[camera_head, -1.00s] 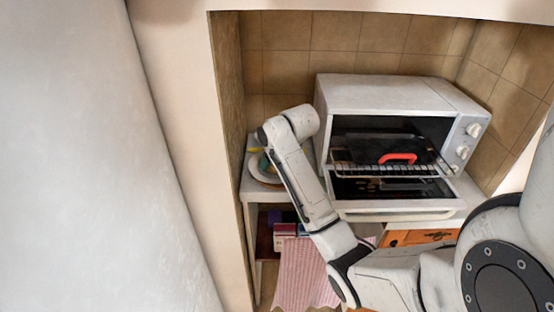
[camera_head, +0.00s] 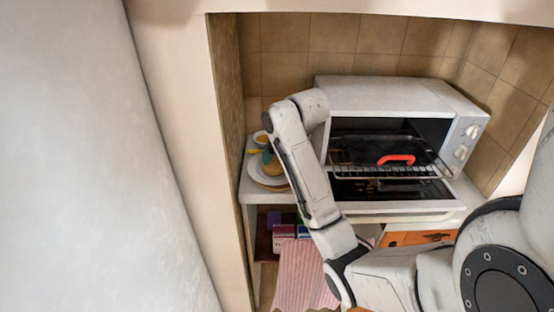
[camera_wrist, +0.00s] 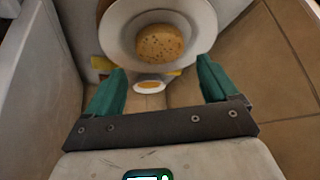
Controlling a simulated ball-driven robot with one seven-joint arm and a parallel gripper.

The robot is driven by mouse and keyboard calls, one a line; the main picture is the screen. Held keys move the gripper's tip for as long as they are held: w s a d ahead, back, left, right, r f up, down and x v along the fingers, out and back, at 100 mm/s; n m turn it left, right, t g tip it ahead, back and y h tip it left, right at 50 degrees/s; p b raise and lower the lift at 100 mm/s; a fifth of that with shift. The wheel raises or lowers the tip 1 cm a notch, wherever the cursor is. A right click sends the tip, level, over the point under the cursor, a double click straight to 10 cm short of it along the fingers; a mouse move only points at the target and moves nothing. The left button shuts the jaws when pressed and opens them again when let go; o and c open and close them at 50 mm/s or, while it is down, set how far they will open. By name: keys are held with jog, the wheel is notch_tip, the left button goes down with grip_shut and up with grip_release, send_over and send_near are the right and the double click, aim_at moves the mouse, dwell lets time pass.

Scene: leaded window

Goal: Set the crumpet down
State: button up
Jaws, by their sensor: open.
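The crumpet (camera_wrist: 160,43) is a round, golden-brown, speckled disc lying on a white plate (camera_wrist: 118,30) in the wrist view. In the head view it shows small and partly covered (camera_head: 272,167) on the plate (camera_head: 262,179), left of the oven. My gripper (camera_wrist: 162,70) is open, with its green fingers spread apart and nothing between them. In the wrist view the crumpet lies beyond the fingertips, apart from both. In the head view my arm hides most of the gripper.
A small white dish with orange contents (camera_wrist: 150,87) and a yellow item (camera_head: 252,151) are near the plate. The oven (camera_head: 390,97) stands open on the right, with a rack (camera_head: 425,172) and a red-handled item (camera_head: 397,159). A wall (camera_head: 229,110) borders the left.

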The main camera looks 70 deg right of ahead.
jog(key=p+v, duration=0.1)
jog(key=v, duration=0.5)
jog(key=w+a+f+n+y, duration=0.1)
jog(key=a+f+y, duration=0.1)
jog(key=a+f, duration=0.6)
jog(key=w+a+f+n+y, duration=0.1)
jog(key=a+f+n, duration=0.1)
jog(key=a+f, duration=0.65)
jog(key=s+a+f+n+g, duration=0.2)
jog(key=s+a+f, duration=0.1)
jog(key=s+a, duration=0.4)
jog(key=s+a+f+n+g, duration=0.1)
jog(key=s+a+f+n, duration=0.1)
jog(key=s+a+f, duration=0.2)
jog(key=s+a, duration=0.3)
jog(key=a, duration=0.1)
jog(key=shift+s+a+f+g, duration=0.15)
jog(key=shift+s+f+g, duration=0.15)
jog(key=shift+s+g, duration=0.1)
jog(key=shift+c, duration=0.4)
